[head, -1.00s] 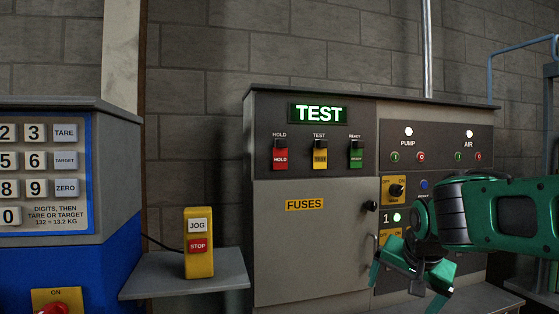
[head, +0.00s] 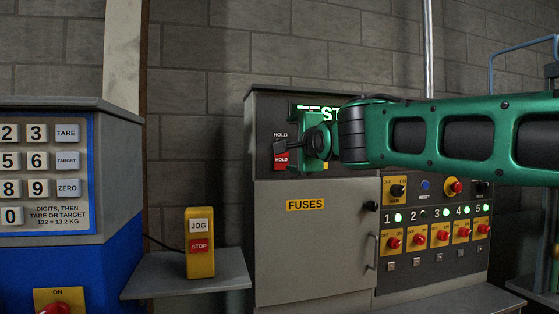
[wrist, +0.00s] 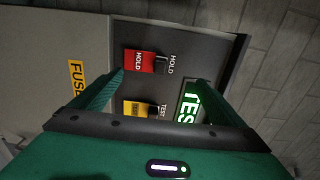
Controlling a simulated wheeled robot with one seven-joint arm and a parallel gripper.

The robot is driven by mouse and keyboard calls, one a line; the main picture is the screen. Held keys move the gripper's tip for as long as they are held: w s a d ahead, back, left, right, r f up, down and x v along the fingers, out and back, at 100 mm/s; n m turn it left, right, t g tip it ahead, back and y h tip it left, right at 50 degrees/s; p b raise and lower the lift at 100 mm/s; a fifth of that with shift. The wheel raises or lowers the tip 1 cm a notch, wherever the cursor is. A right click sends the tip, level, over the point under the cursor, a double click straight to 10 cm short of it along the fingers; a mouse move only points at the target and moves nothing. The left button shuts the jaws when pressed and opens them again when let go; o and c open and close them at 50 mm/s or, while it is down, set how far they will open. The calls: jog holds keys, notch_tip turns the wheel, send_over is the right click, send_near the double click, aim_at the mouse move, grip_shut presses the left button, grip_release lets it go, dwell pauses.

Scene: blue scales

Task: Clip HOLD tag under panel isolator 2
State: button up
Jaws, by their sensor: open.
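The red HOLD tag (head: 281,160) with its black clip hangs at the panel's upper left. In the wrist view the HOLD tag (wrist: 140,62) lies just ahead of and between my open fingers, with no contact visible. My gripper (head: 303,145) is in front of the tag row, and covers most of the TEST and READY tags. The yellow TEST tag (wrist: 137,108) shows in the wrist view, nearer my palm. Isolator 2 (head: 417,243) is a red knob on a yellow plate under a dark lamp. A small holder (head: 416,262) sits below it.
The lit TEST sign (head: 318,108) is partly hidden by my gripper. My arm crosses in front of the PUMP and AIR controls. The FUSES door (head: 305,235) has a handle (head: 370,252). A yellow JOG/STOP box (head: 199,243) stands on the left shelf.

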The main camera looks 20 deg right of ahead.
aim_at(282, 155)
jog(key=shift+w, duration=0.1)
jog(key=w, duration=0.8)
jog(key=shift+w, duration=0.35)
jog(key=shift+r, duration=0.1)
dwell(0.6)
jog(key=shift+f, duration=0.25)
